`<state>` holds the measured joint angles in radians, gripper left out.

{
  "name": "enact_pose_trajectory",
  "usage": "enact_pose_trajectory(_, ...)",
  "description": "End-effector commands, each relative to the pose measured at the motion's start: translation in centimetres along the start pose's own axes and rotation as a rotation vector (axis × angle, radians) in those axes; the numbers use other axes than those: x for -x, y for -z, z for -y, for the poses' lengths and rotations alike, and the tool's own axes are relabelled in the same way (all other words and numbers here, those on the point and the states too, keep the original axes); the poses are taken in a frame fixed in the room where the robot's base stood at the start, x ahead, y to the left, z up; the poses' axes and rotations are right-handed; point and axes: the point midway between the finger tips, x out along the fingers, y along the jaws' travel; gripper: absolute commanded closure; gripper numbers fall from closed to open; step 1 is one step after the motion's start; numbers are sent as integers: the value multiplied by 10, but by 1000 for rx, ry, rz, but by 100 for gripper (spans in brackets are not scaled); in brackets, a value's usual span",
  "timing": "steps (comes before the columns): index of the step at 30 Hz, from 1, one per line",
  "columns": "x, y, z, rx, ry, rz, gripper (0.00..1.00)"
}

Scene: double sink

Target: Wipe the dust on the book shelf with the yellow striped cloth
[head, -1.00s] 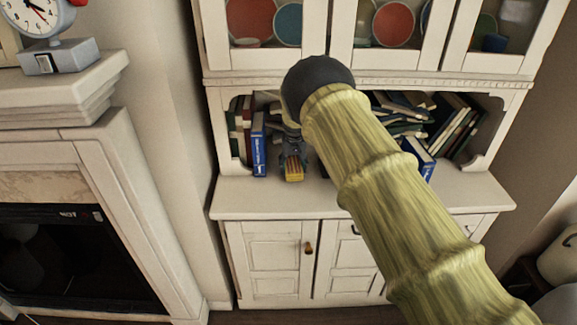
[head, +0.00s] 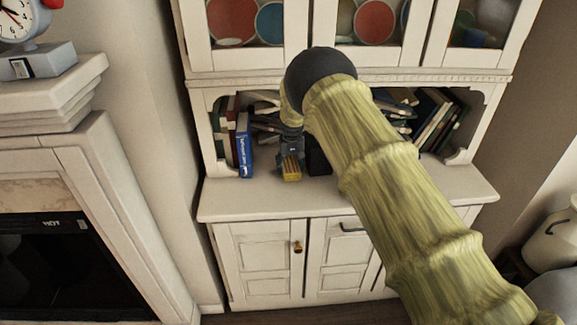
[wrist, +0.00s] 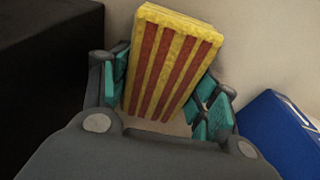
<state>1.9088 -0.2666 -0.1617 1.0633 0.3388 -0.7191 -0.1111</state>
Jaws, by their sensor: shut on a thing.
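The yellow cloth with red stripes (wrist: 172,62) is a block-like pad held between the teal-padded fingers of my gripper (wrist: 165,100) in the wrist view. In the head view the cloth (head: 291,170) shows small at the front of the shelf opening, just below my gripper (head: 290,155). The cloth is at or just above the pale surface of the book shelf (head: 390,190); I cannot tell if it touches. No dust can be made out.
A blue book (head: 244,146) stands upright left of my gripper and shows close by in the wrist view (wrist: 275,135). A black object (head: 317,158) is close on the right. More books (head: 440,118) lean at the right. The front ledge left of the cloth is clear.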

Motion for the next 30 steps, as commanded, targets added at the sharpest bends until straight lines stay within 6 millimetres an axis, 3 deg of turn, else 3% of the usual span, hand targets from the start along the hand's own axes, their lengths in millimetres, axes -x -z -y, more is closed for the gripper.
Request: enact_pose_trajectory(30, -4, 3, 53, 0, 2, 3, 59)
